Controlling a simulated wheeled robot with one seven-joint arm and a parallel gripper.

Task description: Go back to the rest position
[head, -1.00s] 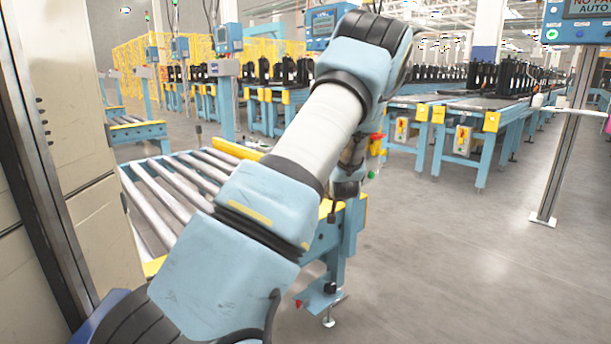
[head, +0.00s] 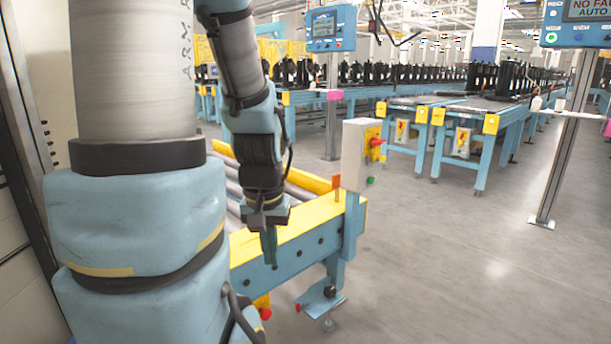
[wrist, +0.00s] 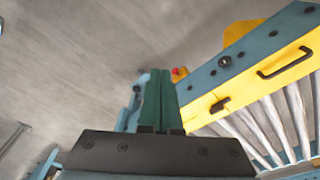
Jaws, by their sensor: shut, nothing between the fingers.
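My gripper (head: 270,246) hangs from my folded arm in the head view, fingers pointing down, in front of the near yellow and blue end of a roller conveyor (head: 300,236). In the wrist view my gripper's green fingers (wrist: 159,100) are together with nothing between them. The conveyor's blue and yellow frame (wrist: 250,60) lies to their right, with its rollers below it. I cannot tell the exact gap between the fingers and the conveyor.
A grey control box (head: 355,155) with a red button stands at the conveyor's corner. A screen on a post (head: 325,28) is behind it. More blue conveyors (head: 455,115) with black parts stand farther back. A post (head: 563,150) stands at right. The grey floor (head: 450,260) between is clear.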

